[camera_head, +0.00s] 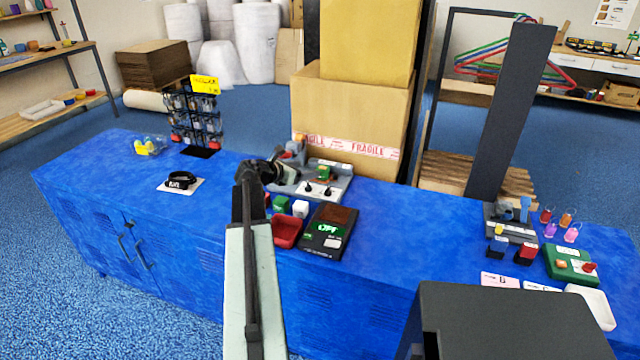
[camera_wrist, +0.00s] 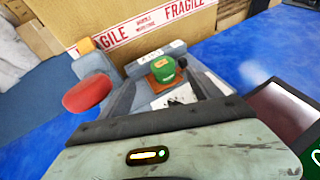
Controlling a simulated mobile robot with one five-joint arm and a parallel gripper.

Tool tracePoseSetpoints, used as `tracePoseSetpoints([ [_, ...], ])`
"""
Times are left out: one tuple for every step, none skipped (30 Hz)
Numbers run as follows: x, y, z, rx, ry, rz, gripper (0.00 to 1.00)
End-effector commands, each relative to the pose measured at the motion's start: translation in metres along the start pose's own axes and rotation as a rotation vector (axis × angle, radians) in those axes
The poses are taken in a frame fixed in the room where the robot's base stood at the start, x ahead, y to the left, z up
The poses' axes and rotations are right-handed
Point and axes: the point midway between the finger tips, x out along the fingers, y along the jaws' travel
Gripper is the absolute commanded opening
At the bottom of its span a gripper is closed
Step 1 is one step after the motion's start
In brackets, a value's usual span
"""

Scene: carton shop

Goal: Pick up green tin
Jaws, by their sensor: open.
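A small green tin (camera_head: 325,173) sits on the grey bench device (camera_head: 340,187) at the back of the blue counter. In the wrist view my gripper's body covers the lower part, and hides the near part of the device.
A red rounded part (camera_wrist: 88,93) stands left of the tin. Cartons (camera_head: 350,118) stand behind.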

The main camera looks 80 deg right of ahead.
Motion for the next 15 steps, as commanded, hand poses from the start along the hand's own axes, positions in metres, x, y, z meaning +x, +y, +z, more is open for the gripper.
tracePoseSetpoints([
  [0.004, -0.003, 0.002, -0.01, -0.006, -0.004, 0.73],
  [0.004, -0.004, 0.003, -0.014, -0.008, -0.005, 0.73],
  [0.004, -0.004, 0.003, -0.016, -0.008, -0.005, 0.73],
  [0.005, -0.004, 0.003, -0.016, -0.008, -0.005, 0.73],
  [0.007, -0.003, 0.003, -0.015, -0.008, -0.005, 0.73],
  [0.011, -0.003, 0.002, -0.015, -0.007, -0.005, 0.73],
  [0.015, -0.003, 0.001, -0.014, -0.007, -0.006, 0.73],
  [0.019, -0.003, 0.001, -0.014, -0.007, -0.005, 0.73],
  [0.024, -0.002, 0.001, -0.014, -0.006, -0.005, 0.73],
  [0.028, -0.002, 0.0, -0.013, -0.006, -0.004, 0.73],
  [0.029, -0.002, 0.001, -0.013, -0.006, -0.004, 0.73],
  [0.03, -0.002, 0.001, -0.013, -0.006, -0.004, 0.73],
  [0.03, -0.002, 0.002, -0.013, -0.006, -0.003, 0.73],
  [0.03, -0.002, 0.002, -0.013, -0.005, -0.003, 0.73],
  [0.032, -0.002, 0.001, -0.013, -0.005, -0.004, 0.73],
])
